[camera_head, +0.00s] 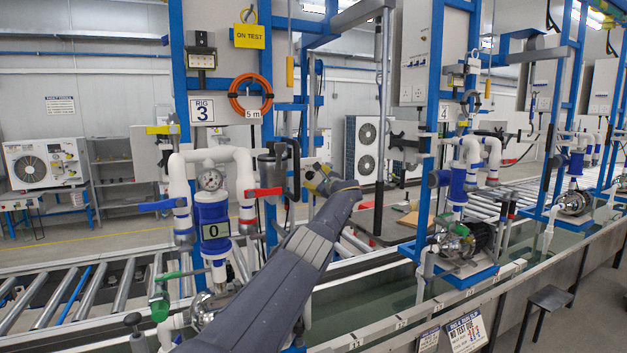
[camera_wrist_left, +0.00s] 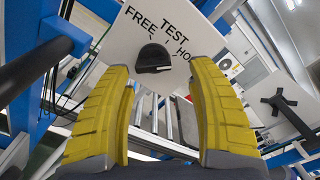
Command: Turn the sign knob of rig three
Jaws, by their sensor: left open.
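The sign knob (camera_wrist_left: 153,57) is a black rounded knob on a white panel (camera_wrist_left: 196,28) with the words FREE, TEST and a partly hidden word starting HO. My left gripper (camera_wrist_left: 163,75) is open, its two yellow fingers apart on either side of the knob in the picture, with the knob just beyond the fingertips. I see no contact. In the head view my left gripper (camera_head: 319,178) is right of the RIG 3 label (camera_head: 201,110). I cannot make out the knob there. My right gripper is not in view.
A black cross-shaped handle (camera_wrist_left: 280,103) sits right in the wrist view. In the head view, a blue post with an orange hose coil (camera_head: 250,77), a red lever (camera_head: 264,192) and rig three's pump (camera_head: 213,225) stand left of my arm. Another rig (camera_head: 470,235) stands right.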

